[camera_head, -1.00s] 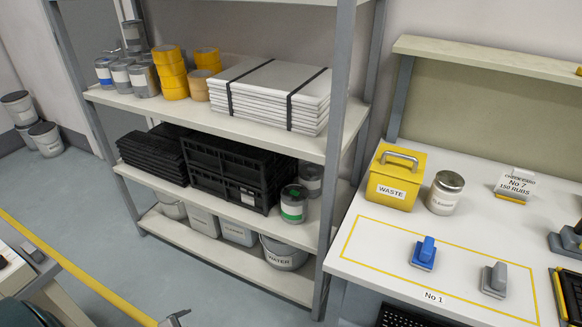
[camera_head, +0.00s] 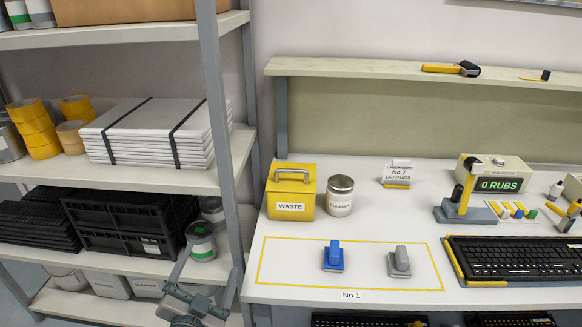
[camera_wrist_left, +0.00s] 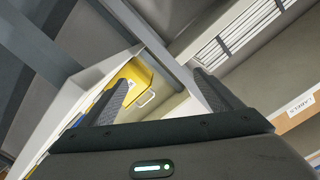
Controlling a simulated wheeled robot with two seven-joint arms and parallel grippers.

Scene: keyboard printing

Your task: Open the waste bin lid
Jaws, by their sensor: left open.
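The yellow waste bin (camera_head: 291,209) stands on the white worktable at the left, its lid closed. A grey loop handle (camera_head: 293,174) is on top of the lid. My left gripper (camera_head: 206,272) is low in front of the shelf's right post, left of the bin and well apart from it. In the left wrist view my left gripper (camera_wrist_left: 160,86) is open and empty. The yellow bin (camera_wrist_left: 136,75) and its pale handle (camera_wrist_left: 147,98) show beyond the fingers in that view. My right gripper is not in view.
A cleaner can (camera_head: 340,197) stands close to the bin's right. A blue tool (camera_head: 333,257) and a grey tool (camera_head: 398,262) sit inside the yellow outline. The shelf post (camera_head: 218,130) rises left of the table. The table between bin and outline is clear.

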